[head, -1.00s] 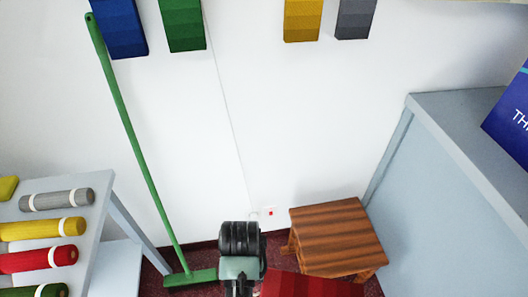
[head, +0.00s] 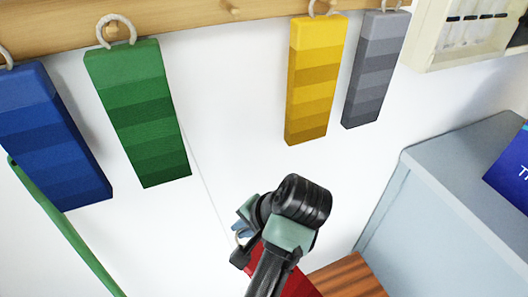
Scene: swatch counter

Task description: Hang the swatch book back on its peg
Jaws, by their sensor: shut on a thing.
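The red swatch book (head: 298,286) is held by my gripper (head: 245,232), which is shut on it near its ring end. My wrist and forearm hide much of the book, and its lower end runs under my arm. A bit of pale ring shows beside the fingers. The wooden peg rail (head: 180,18) runs along the top of the wall. A bare peg (head: 232,9) sticks out between the green and yellow books. My gripper is well below that peg and apart from the rail.
Blue (head: 55,130), green (head: 138,112), yellow (head: 315,80) and grey (head: 374,70) swatch books hang by rings. A green broom handle (head: 75,235) leans at left. A cream wall rack (head: 465,35), a grey-blue counter (head: 460,175) and a wooden stool (head: 350,277) are at right.

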